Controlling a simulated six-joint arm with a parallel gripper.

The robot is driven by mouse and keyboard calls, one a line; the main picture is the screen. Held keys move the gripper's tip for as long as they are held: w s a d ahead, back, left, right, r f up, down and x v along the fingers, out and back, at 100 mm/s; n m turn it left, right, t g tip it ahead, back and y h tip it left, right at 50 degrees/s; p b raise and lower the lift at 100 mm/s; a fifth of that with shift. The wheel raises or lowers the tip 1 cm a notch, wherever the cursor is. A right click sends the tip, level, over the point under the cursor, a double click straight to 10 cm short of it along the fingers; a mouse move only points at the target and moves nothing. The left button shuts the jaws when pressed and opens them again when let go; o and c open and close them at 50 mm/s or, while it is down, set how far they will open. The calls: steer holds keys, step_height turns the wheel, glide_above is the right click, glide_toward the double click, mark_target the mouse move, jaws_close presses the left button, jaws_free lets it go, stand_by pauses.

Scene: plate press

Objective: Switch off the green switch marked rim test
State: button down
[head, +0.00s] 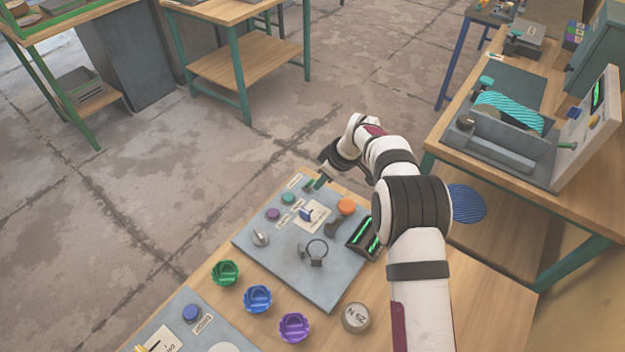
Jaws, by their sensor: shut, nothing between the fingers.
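A grey control panel (285,275) lies on the wooden bench in the head view. Near its far edge is a small green switch (308,186), with a white label (294,181) beside it. A second green control (288,198) sits a little nearer, to the left. The label print is too small to read, so I cannot tell which one is marked rim test, nor the switch position. My gripper (321,182) is shut and empty, low over the panel's far edge, just right of the far green switch. I cannot tell whether it touches the switch.
Green, blue and purple cups (294,327) and a round tin (356,318) stand in front.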

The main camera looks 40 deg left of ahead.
mark_target(311, 180)
steer(key=shift+a, duration=1.55)
steer(key=a+v, duration=0.1)
steer(key=v, duration=0.6)
steer(key=shift+a+r, duration=0.2)
steer(key=shift+r, duration=0.1)
